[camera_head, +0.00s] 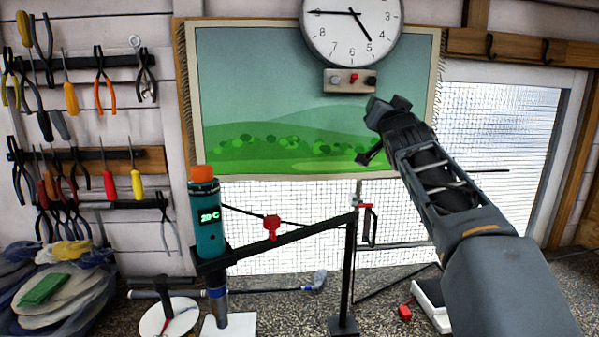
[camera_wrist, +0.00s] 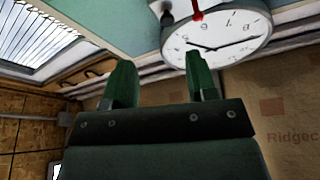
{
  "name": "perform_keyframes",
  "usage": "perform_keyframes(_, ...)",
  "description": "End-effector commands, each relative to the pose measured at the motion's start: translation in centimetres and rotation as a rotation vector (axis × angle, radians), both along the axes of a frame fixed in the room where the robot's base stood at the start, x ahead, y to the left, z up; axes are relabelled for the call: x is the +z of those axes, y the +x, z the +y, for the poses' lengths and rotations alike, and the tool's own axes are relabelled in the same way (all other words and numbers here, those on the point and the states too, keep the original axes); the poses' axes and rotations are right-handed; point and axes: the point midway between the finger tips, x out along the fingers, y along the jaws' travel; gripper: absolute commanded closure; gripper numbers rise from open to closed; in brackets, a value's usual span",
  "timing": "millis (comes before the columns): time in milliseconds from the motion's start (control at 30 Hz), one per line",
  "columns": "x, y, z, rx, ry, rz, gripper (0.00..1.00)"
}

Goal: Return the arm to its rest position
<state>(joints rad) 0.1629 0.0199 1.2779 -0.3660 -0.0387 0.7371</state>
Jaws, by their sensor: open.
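My gripper (camera_head: 372,133) is raised at the upper middle of the head view, in front of the landscape picture and below the wall clock. In the wrist view its two green fingers (camera_wrist: 160,88) stand apart with nothing between them. My arm reaches up to it from the lower right, bent at the wrist. The gripper is clear of the bench and touches nothing that I can see.
A wall clock (camera_head: 352,28) hangs above a small switch box (camera_head: 350,81). A teal cylinder (camera_head: 207,222) reading 20 C stands by a black bar frame (camera_head: 348,270). A golf club head (camera_head: 316,281) lies behind. Tools (camera_head: 103,85) hang at left.

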Motion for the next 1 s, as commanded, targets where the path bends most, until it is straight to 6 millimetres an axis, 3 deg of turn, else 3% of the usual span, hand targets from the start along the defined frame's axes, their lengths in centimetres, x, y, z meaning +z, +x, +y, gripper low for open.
perform_keyframes(67,-2.7,-0.5,0.4,-0.013,-0.003,0.095,0.48)
perform_keyframes(267,-14.0,-4.0,2.2,-0.018,-0.043,0.484,0.48)
perform_keyframes(400,-22.1,-8.0,3.6,0.012,-0.087,0.748,0.48)
perform_keyframes(600,-32.2,-15.1,5.6,0.097,-0.157,1.084,0.48)
perform_keyframes(800,-39.5,-21.8,7.1,0.195,-0.214,1.336,0.48)
perform_keyframes(1000,-43.5,-26.1,7.9,0.268,-0.247,1.479,0.48)
